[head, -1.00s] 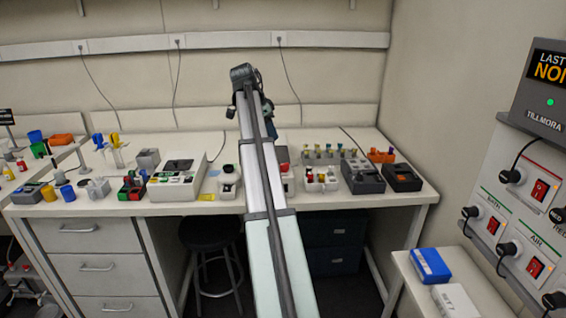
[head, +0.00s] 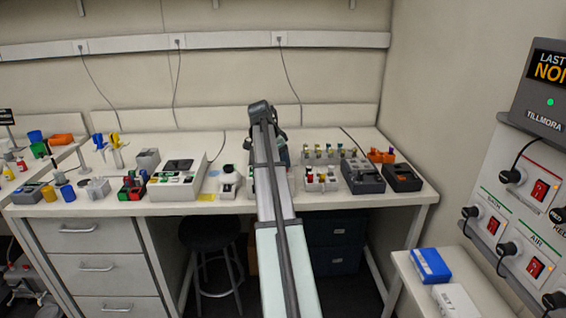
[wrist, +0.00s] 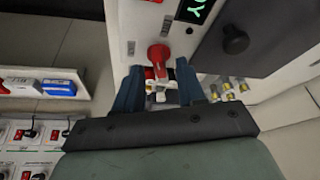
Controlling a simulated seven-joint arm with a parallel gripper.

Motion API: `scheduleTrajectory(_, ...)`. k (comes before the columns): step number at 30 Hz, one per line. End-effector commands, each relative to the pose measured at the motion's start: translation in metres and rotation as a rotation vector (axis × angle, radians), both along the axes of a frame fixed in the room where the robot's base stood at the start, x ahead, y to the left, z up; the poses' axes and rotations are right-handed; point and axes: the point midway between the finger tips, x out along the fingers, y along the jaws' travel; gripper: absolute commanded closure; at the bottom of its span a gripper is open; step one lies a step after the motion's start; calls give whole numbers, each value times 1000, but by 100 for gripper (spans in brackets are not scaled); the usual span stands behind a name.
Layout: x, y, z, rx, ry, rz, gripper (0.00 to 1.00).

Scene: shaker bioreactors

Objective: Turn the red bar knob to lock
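The red bar knob (wrist: 158,54) shows in the wrist view on the white front panel of a device (wrist: 127,22), at the upper middle. My gripper (wrist: 158,68) is open there, with one blue finger to the left and one to the right of the knob. The knob lies at the gap between the fingertips; I cannot tell whether either finger touches it. In the head view my arm covers the knob and most of its device, and the fingers are hidden.
A dark display with green letters (wrist: 195,9) and a black round knob (wrist: 235,40) sit near the red knob in the wrist view. In the head view, a white instrument (head: 178,178) stands left of my arm, and dark grey boxes (head: 362,177) stand to its right on the bench.

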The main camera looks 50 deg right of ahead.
Motion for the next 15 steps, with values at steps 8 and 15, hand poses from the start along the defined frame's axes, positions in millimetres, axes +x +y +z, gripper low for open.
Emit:
scheduleTrajectory(8,-2,-4,-10,0,-1,0,61)
scheduleTrajectory(15,-2,-4,-10,0,-1,0,63)
